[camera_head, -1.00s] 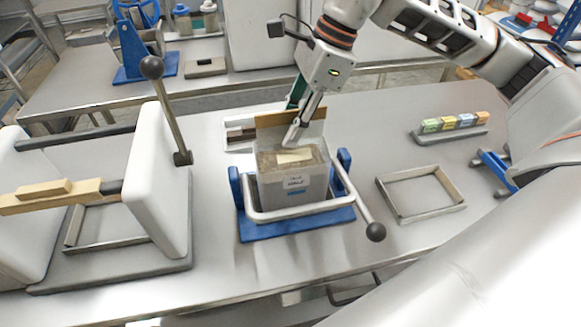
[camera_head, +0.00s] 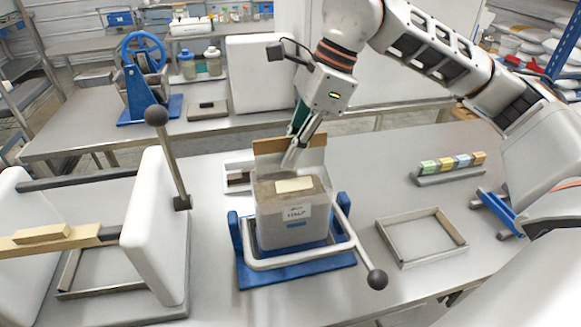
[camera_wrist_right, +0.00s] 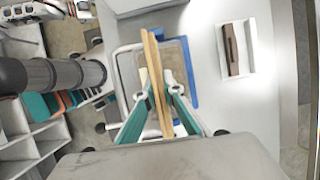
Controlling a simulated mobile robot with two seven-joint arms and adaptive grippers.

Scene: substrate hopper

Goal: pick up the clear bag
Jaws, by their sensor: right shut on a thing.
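The clear bag (camera_head: 272,226) is a boxy, see-through bag with greyish contents, a white label and a tan stiff strip (camera_head: 267,147) along its top. My right gripper (camera_head: 292,157) comes down from above and is shut on the tan strip. In the right wrist view the strip (camera_wrist_right: 153,70) runs between the two teal fingers. Whether the bag's underside touches the cradle is hard to tell. My left gripper is not in view.
A lever with a black ball (camera_head: 377,280) sticks out right of the cradle. An empty metal frame (camera_head: 422,237) and a rack of coloured blocks (camera_head: 452,167) lie to the right. A white-panelled press (camera_head: 160,225) with a tall lever stands left. A second bench is behind.

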